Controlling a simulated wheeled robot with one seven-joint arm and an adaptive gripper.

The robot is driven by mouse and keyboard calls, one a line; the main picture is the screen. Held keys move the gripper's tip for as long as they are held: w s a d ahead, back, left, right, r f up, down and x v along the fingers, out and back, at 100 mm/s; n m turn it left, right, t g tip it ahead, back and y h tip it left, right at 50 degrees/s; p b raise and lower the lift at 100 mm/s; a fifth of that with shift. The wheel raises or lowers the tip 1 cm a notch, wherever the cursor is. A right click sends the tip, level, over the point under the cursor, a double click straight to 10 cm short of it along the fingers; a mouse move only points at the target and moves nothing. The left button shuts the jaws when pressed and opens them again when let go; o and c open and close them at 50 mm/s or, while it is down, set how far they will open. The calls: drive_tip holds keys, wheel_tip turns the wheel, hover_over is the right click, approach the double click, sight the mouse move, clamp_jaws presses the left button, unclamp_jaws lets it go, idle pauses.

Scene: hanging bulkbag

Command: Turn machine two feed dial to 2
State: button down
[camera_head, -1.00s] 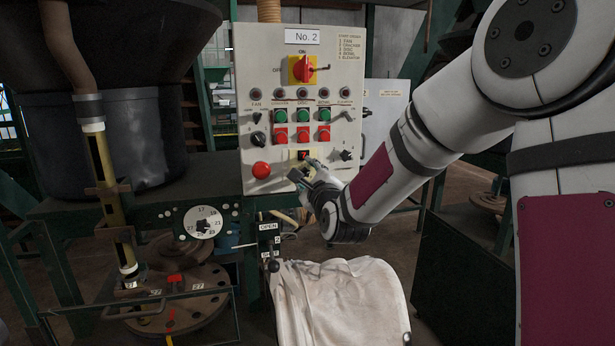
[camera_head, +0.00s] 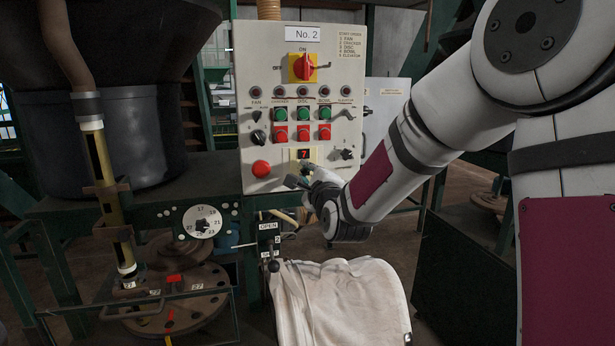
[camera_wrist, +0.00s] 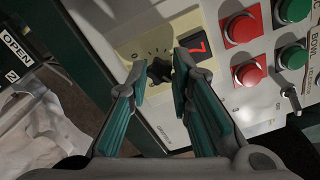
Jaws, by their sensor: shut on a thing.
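The machine two control panel (camera_head: 255,55) carries a "No. 2" sign (camera_head: 302,34). A small black feed dial (camera_wrist: 160,72) on a pale plate with tick marks shows in the wrist view. My gripper (camera_wrist: 160,76) has its teal-padded fingers on both sides of the dial and is shut on it. In the head view my gripper (camera_head: 303,180) is at the lower middle of the panel and hides the dial. Right by the dial, a small dark display (camera_head: 304,154) shows a red digit that looks like 7; the display (camera_wrist: 192,47) is also in the wrist view.
Green and red buttons (camera_head: 303,132) sit above the display, and a red mushroom button (camera_head: 261,168) is to its left. A red rotary switch (camera_head: 302,68) is at the top. A pale bulk bag (camera_head: 335,305) hangs below, beside an "OPEN" lever sign (camera_head: 268,226).

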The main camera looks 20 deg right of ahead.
drive_tip(key=n+b, duration=0.1)
drive_tip(key=n, duration=0.2)
drive_tip(key=shift+f+n, duration=0.1)
drive_tip(key=shift+n, duration=0.3)
drive_tip(key=n+b, duration=0.2)
drive_tip(key=n, duration=0.1)
drive_tip(key=shift+n, duration=0.3)
drive_tip(key=n+b, duration=0.3)
drive_tip(key=shift+n, duration=0.3)
drive_tip(key=n+b, duration=0.3)
drive_tip(key=shift+f+n, duration=0.1)
drive_tip(key=shift+n, duration=0.2)
drive_tip(key=n+b, duration=1)
drive_tip(key=shift+n+b, duration=1.1)
drive_tip(key=shift+n, duration=0.1)
